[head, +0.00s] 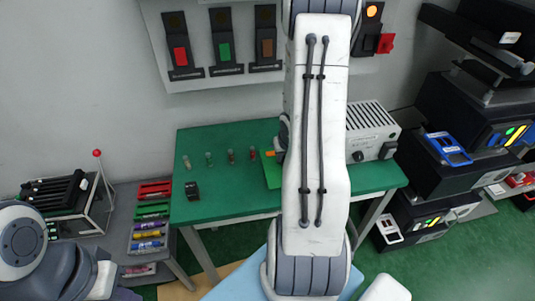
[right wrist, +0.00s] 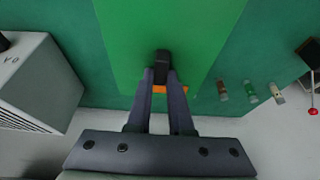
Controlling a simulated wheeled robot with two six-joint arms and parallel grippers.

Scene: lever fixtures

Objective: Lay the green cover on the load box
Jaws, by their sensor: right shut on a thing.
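The green cover (right wrist: 203,40) is a flat, bright green sheet. In the head view the cover (head: 272,172) shows only in part, left of my right arm. My right gripper (right wrist: 161,72) is shut on a dark handle piece at the cover's edge. The light grey box with a slotted top (head: 372,124), which looks like the load box, stands on the green table right of my arm. It also shows at the left in the right wrist view (right wrist: 42,85), apart from the cover. In the head view my arm hides most of the right gripper. My left gripper is out of view.
The green table (head: 222,207) holds several small coloured vials and a small black block (head: 192,190) at its left. A wall panel with coloured switches (head: 223,50) hangs behind. Black equipment (head: 465,110) stands at the right. A rack with a red-knobbed lever (head: 97,153) stands at the left.

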